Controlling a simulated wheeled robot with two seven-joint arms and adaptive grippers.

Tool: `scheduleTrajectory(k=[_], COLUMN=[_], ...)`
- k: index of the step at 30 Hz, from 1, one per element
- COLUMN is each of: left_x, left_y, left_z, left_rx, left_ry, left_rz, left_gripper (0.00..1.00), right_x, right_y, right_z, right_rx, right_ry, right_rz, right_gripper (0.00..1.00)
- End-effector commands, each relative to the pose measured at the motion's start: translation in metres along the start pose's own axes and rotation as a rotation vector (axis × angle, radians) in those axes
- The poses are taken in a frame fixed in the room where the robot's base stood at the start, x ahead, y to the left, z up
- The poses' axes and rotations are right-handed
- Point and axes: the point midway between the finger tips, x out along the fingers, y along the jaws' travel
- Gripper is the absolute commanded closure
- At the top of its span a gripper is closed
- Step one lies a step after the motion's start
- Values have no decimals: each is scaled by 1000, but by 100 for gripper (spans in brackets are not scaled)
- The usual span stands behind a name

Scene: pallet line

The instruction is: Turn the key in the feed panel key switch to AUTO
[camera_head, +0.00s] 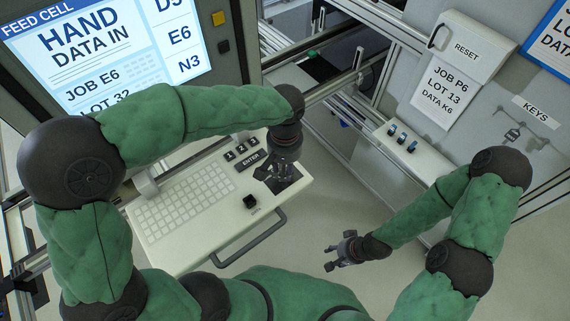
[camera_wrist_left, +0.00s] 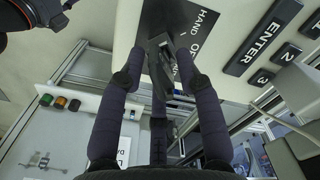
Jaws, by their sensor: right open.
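The feed panel key switch has a dark plate (camera_wrist_left: 212,28) lettered HAND and, partly hidden, OF. A grey key (camera_wrist_left: 160,62) stands at the switch. I cannot read AUTO or the key's exact pointing. In the head view the switch plate (camera_head: 264,180) is mostly hidden under my left gripper (camera_head: 284,178). In the left wrist view my left gripper (camera_wrist_left: 159,58) has one fingertip on each side of the key; I cannot tell whether both touch it. My right gripper (camera_head: 334,256) is open and empty over the floor, right of the panel.
The panel (camera_head: 185,215) carries a keyboard, an ENTER key (camera_head: 251,161), numbered buttons and a black knob (camera_head: 250,201). A handle bar (camera_head: 252,240) runs along its front edge. A feed screen (camera_head: 110,50) reads HAND.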

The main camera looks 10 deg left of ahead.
Motion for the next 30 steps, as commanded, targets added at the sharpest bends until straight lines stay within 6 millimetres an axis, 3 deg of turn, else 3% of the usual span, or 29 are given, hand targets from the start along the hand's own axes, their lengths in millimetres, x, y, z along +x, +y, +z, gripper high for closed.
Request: scheduleTrajectory(k=[1, 3, 11, 30], left_x=[0, 0, -1, -2], left_y=[0, 0, 0, 1], left_z=[0, 0, 0, 4], left_rx=[0, 0, 56, 794], left_ry=[0, 0, -1, -1], left_rz=[0, 0, 0, 0], left_gripper=[89, 100, 100, 100], right_x=[0, 0, -2, -25], right_y=[0, 0, -1, -9], right_z=[0, 0, 0, 1], right_rx=[0, 0, 0, 0], right_ry=[0, 0, 0, 0], right_rz=[0, 0, 0, 0], right_gripper=[55, 55, 55, 55])
